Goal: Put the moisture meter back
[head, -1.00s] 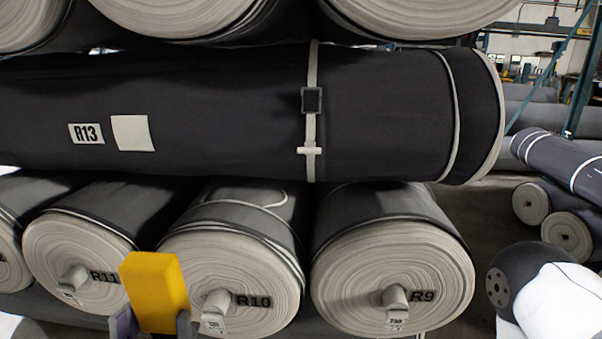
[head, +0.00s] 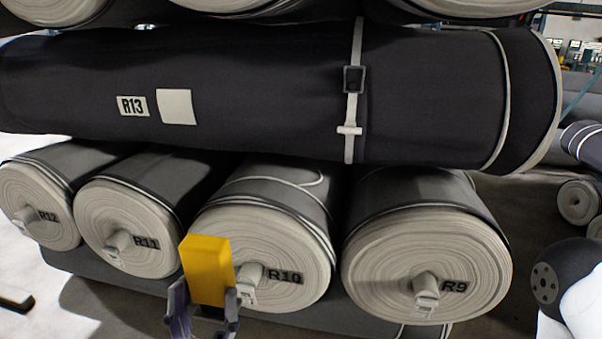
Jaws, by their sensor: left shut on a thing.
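A yellow block-shaped body, which I take to be the moisture meter (head: 207,270), stands upright in my left gripper (head: 205,300). My left gripper is shut on its lower end, with a dark finger at each side. In the picture the meter overlaps the left part of roll R10 (head: 308,245) and the edge of R11 (head: 110,225). I cannot tell how far it is from them. Part of my right arm shows at the lower right, but its gripper is out of view.
Dark roll R13 (head: 260,80) lies across the lower rolls. It carries a pale square patch (head: 176,107) and a strap (head: 355,45) with a black buckle and a pale crosspiece. R12 (head: 38,205) and R9 (head: 420,265) show round end faces with protruding cores. Floor shows at lower left.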

